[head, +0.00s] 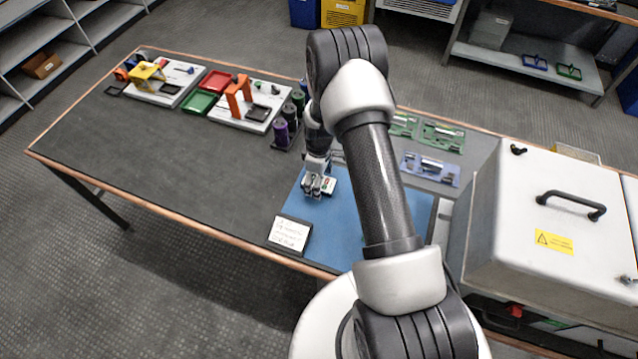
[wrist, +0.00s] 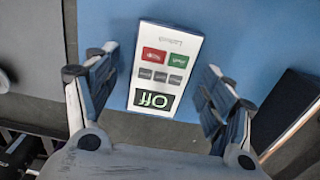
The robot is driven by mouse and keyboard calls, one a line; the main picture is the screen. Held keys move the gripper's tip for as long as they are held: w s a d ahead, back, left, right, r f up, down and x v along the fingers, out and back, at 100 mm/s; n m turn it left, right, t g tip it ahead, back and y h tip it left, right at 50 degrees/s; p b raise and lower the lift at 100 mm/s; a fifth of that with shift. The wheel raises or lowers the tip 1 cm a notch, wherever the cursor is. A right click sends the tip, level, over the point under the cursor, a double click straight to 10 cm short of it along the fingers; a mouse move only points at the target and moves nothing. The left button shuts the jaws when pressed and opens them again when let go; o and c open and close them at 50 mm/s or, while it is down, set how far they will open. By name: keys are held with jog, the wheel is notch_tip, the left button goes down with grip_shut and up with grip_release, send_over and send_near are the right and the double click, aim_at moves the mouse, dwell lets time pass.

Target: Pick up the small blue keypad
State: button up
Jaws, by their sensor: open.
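A small keypad (wrist: 166,62) lies between my fingers in the wrist view. In the wrist view my gripper (wrist: 157,82) is open, one finger on each side of the keypad with a gap on both sides. I cannot tell its exact height above the mat.
A white box with a black handle (head: 550,210) stands to the right. Purple and dark cylinders (head: 283,132) stand behind left. The left tabletop is mostly clear.

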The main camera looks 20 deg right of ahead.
jog(key=shift+f, duration=0.15)
jog(key=shift+c, duration=0.4)
jog(key=c, duration=1.1)
